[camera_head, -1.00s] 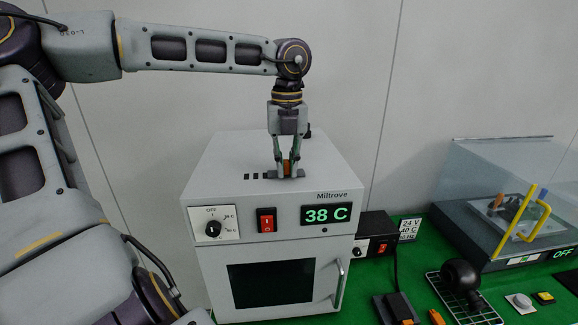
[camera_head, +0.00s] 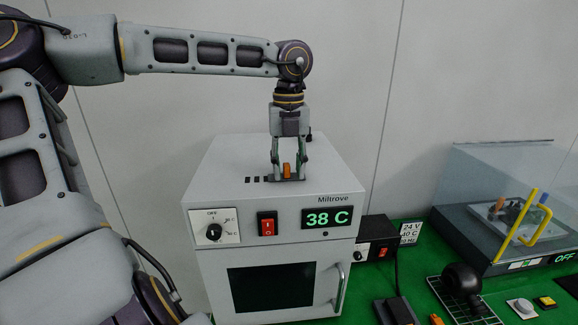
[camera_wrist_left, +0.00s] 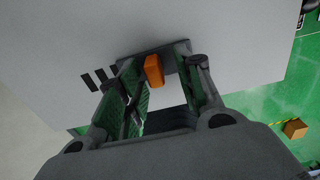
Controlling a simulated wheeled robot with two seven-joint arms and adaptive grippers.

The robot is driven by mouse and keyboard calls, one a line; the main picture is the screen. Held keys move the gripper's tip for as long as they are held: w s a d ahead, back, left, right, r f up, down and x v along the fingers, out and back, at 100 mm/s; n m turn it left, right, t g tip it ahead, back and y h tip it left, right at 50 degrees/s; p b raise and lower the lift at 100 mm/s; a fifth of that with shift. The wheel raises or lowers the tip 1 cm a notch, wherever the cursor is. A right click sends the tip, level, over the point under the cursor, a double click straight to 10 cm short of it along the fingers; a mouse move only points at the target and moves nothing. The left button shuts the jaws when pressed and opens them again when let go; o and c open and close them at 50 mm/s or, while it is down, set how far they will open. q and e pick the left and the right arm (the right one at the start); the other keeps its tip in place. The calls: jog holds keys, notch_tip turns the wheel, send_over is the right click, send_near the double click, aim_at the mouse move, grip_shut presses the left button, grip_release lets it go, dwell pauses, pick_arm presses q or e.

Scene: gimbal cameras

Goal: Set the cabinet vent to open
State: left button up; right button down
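The white cabinet (camera_head: 205,178) stands on the green bench, with a display reading 38 C. On its top is the vent: a dark plate (camera_head: 299,180) with an upright orange knob (camera_head: 287,170), and dark slots (camera_head: 257,180) showing left of the plate. My left gripper (camera_head: 288,172) points down over the vent. Its fingers are apart, one on each side of the knob. In the left wrist view, the orange knob (camera_wrist_left: 153,70) is close to the left finger, with a gap to the right finger; I cannot tell whether it touches. My right gripper is not in view.
The cabinet front has a dial (camera_head: 213,232), a red switch (camera_head: 267,224) and a door handle (camera_head: 340,288). To the right are a black power box (camera_head: 376,240), a wire rack with a black round object (camera_head: 462,278), and a clear-lidded device (camera_head: 510,215).

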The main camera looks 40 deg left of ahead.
pick_arm(q)
notch_tip(320, 180, up, 12)
jog(key=shift+f, duration=0.15)
dwell(0.5)
jog(key=shift+w+d, duration=0.1)
dwell(0.6)
